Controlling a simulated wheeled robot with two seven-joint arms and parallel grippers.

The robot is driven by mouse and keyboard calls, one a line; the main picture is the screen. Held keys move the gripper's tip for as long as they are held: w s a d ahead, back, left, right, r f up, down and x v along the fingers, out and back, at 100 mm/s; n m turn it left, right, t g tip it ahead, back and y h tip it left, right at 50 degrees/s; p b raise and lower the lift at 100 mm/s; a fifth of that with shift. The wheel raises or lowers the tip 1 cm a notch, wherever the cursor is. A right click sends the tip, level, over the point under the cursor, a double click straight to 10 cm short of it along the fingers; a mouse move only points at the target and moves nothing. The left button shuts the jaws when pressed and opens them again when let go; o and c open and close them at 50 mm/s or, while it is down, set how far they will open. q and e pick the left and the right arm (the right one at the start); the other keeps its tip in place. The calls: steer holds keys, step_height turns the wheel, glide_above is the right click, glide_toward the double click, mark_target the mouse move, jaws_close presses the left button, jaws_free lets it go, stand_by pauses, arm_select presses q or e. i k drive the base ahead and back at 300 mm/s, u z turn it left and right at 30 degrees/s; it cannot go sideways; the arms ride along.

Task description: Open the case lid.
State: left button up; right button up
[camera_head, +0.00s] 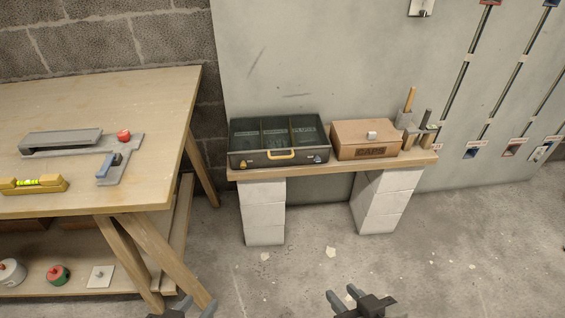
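A dark green case (236,159) stands at the left end of a narrow wooden shelf. It has a yellow handle and small latches on its front. Three labelled dark compartments or panels show on its top; I cannot tell whether a clear lid covers them. My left gripper (196,304) is at the bottom edge, partly cut off, with its two fingers apart, well in front of and below the case. My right gripper (343,295) is at the bottom edge, right of the left one, fingers apart and empty, also far from the case.
A brown box marked CAPS (364,140) stands right of the case, beside a holder with tools (412,133). White blocks (264,211) support the shelf (340,166). A wooden workbench (155,90) stands at left. Floor (315,215) before the shelf is mostly clear.

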mark_target(292, 149)
steer(key=k, duration=1.1)
steer(key=z, duration=0.65)
steer(key=i, duration=0.95)
steer(key=u, duration=0.55)
steer(key=i, duration=0.85)
steer(key=u, duration=0.65)
steer(key=i, duration=0.45)
steer(key=u, duration=0.05)
